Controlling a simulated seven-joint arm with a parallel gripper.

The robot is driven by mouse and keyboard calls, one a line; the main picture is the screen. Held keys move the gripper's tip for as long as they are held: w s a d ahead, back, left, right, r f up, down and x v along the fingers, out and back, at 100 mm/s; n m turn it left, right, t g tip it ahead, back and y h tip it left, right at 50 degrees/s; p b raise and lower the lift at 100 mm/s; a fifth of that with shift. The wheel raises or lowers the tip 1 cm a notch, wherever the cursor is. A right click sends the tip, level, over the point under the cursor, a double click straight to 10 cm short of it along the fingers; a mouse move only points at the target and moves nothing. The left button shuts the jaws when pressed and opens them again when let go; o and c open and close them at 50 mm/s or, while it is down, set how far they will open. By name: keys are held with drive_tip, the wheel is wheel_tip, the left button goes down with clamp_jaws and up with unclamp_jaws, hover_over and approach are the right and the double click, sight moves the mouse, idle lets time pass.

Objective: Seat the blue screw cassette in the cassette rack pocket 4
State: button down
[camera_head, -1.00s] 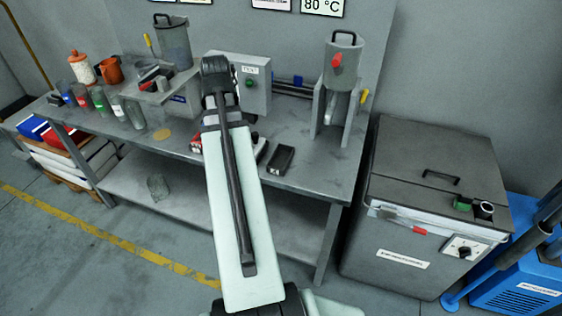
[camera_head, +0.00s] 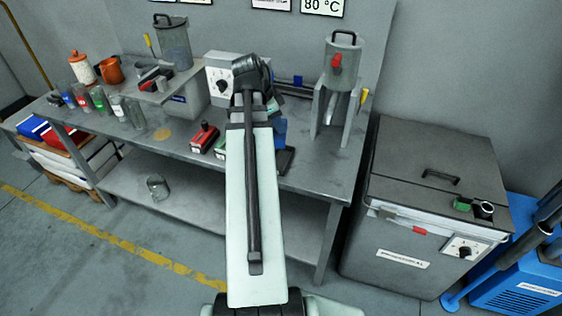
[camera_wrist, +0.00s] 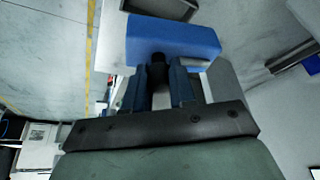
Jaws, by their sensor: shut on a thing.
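The blue screw cassette shows in the wrist view (camera_wrist: 175,38) as a plain blue block, and partly in the head view (camera_head: 280,133) just right of my arm. My gripper (camera_wrist: 160,68) is shut on it. In the head view my arm hides the fingers. The cassette is over the right part of the bench, near a dark open-topped box (camera_head: 286,160) that my arm partly covers. I cannot tell whether they touch. A red cassette-like block (camera_head: 204,139) and a green one (camera_head: 220,148) stand left of my arm. Pocket 4 cannot be made out.
A grey control box (camera_head: 221,80) with a knob stands behind my arm. A grey stand with a canister (camera_head: 342,60) is at right on the bench (camera_head: 312,180). Several coloured cups (camera_head: 100,98) stand at left. A large grey cabinet (camera_head: 425,205) is right of the bench.

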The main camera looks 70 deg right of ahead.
drive_tip(key=m, duration=0.1)
drive_tip(key=m+y, duration=0.1)
drive_tip(key=shift+s+a+m+g, duration=0.15)
drive_tip(key=shift+s+m+g, duration=0.15)
drive_tip(key=shift+m, duration=0.1)
drive_tip(key=shift+f, duration=4.85)
drive_tip(key=c, duration=0.9)
unclamp_jaws()
drive_tip(key=shift+f, duration=0.1)
drive_tip(key=shift+v, duration=6.15)
